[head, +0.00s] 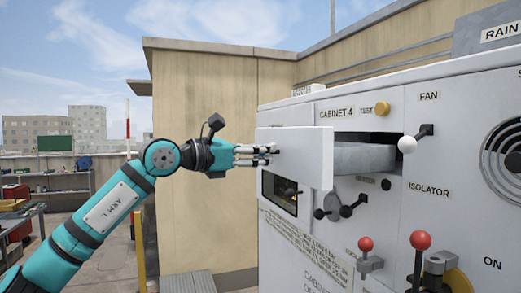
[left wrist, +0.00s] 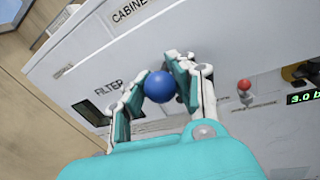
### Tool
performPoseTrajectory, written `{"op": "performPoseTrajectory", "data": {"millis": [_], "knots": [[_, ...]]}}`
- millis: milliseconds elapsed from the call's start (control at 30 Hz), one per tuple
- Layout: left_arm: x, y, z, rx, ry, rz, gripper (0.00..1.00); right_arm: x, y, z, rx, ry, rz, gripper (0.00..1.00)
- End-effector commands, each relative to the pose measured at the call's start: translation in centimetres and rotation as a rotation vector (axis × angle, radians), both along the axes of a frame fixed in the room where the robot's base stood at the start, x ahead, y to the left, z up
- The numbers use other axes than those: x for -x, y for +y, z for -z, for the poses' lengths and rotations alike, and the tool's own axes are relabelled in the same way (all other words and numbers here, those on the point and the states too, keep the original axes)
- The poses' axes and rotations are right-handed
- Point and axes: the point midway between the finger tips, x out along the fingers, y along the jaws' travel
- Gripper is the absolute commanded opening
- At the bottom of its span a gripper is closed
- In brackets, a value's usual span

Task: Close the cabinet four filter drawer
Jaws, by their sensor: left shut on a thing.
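The filter drawer (head: 320,160) of cabinet four (head: 290,230) stands pulled out, with a dark gap and a grey box-like body (head: 362,158) behind its white front. In the left wrist view the drawer front carries a FILTER label (left wrist: 110,86) and a round blue knob (left wrist: 160,87). My left gripper (head: 272,153) is at the drawer front, and in the left wrist view its fingers (left wrist: 158,75) are shut around the blue knob. The knob is hidden in the head view. My right gripper is not in view.
Right of the drawer are a white-balled lever (head: 407,144), a yellow test button (head: 382,109), a black handle (head: 345,205) and red-knobbed levers (head: 420,240). A fan grille (head: 505,150) is at far right. A beige wall (head: 210,150) stands behind my left arm.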

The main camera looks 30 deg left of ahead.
Motion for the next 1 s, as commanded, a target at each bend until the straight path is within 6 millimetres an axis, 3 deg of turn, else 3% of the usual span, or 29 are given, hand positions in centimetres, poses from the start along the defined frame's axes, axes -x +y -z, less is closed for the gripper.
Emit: {"op": "performPoseTrajectory", "data": {"millis": [267,700,1000], "knots": [[-2.0,-1.9,-0.1,0.002,0.003,0.004,0.00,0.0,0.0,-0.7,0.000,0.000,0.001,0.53],[-10.5,-9.6,-0.3,0.004,0.003,0.004,0.00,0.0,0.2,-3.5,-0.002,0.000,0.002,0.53],[-14.0,-12.5,-0.1,0.002,0.003,0.001,0.00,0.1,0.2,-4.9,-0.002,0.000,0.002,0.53]]}}
